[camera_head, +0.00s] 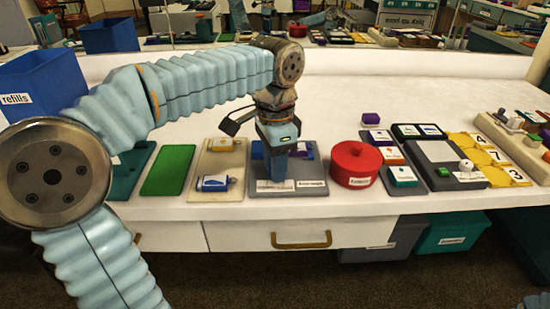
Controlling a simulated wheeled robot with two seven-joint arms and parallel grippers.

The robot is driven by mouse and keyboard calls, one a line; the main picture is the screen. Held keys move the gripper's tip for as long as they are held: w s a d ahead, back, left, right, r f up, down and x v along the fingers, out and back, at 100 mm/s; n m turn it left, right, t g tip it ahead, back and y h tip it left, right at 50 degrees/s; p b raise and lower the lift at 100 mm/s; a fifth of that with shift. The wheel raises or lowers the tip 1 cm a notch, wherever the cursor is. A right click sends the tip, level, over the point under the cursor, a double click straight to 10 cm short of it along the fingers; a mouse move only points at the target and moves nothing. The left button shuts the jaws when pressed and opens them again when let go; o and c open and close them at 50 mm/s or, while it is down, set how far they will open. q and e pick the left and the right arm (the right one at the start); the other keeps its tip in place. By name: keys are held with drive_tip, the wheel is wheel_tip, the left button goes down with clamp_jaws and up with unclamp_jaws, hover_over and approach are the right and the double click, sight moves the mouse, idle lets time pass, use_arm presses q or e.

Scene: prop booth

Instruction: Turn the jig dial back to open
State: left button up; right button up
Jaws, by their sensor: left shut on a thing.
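A grey plate (314,186) with a white label on its front edge lies near the front edge of the white table. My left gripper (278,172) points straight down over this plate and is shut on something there. The fingers hide the held thing, so I cannot tell its shape, whether it is the jig dial, or how it is turned. A purple part (257,149) shows behind the fingers on the same plate. My right gripper is not in view.
A beige plate with a blue part (215,183) lies just left, and a green mat (168,170) beyond it. A round red container (355,164) stands close on the right. Further right are a dark panel with a white knob (466,165) and yellow numbered tiles (497,157). Free table lies behind.

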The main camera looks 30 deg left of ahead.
use_arm(q)
drive_tip(key=m, duration=0.4)
drive_tip(key=shift+m, duration=0.3)
idle(0.3)
drive_tip(key=o, duration=1)
drive_tip(key=shift+o, duration=0.2)
wheel_tip(320, 180, up, 14)
drive_tip(key=shift+f, duration=0.1)
